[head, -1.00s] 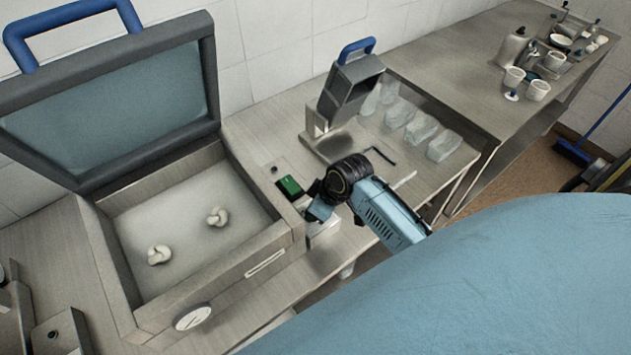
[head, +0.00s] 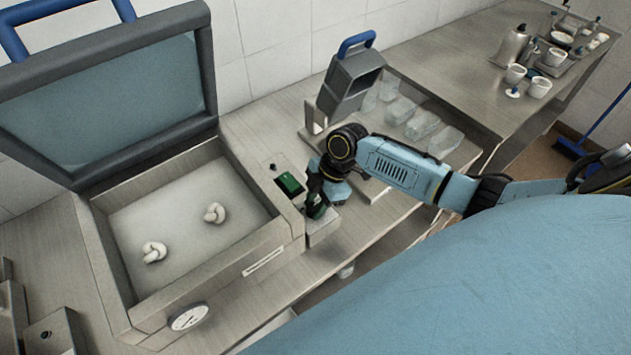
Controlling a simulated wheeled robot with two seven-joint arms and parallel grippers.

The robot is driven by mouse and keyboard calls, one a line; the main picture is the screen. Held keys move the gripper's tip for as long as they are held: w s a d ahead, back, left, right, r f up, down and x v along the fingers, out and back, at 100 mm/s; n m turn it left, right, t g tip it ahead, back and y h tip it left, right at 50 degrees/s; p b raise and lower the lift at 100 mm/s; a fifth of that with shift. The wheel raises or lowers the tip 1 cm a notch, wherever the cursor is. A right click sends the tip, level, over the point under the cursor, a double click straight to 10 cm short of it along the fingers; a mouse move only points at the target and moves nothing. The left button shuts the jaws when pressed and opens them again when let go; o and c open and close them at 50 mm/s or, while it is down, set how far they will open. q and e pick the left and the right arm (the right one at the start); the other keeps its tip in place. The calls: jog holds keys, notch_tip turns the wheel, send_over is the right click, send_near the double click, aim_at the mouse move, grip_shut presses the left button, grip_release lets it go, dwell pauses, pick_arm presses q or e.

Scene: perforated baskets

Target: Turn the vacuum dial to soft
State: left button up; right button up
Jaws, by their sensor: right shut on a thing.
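The vacuum machine (head: 265,262) stands at the left with its lid (head: 110,110) raised. A narrow control panel (head: 322,226) with a green display (head: 290,183) runs along its right side. My right gripper (head: 317,212) points down onto this panel, just in front of the display, and is shut on the vacuum dial. The gripper hides the dial, so its marks and setting cannot be read. My left gripper is not in view.
Two pale knotted pieces (head: 215,212) lie in the open chamber. A round gauge (head: 188,316) is on the machine's front. A grey device with a blue handle (head: 350,85) and several clear bags (head: 422,125) stand behind my right arm. Cups (head: 540,88) are on the far counter.

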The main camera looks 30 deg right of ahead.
jog(key=shift+w+n+g+b, duration=0.1)
jog(key=shift+n+g+b, duration=0.4)
jog(key=shift+n, duration=0.6)
jog(key=shift+n+g+b, duration=0.3)
jog(key=shift+n+b, duration=0.35)
jog(key=shift+n, duration=0.45)
jog(key=o, duration=1)
jog(key=shift+c, duration=0.2)
jog(key=b+v, duration=0.1)
jog(key=v, duration=1.2)
jog(key=shift+r, duration=0.25)
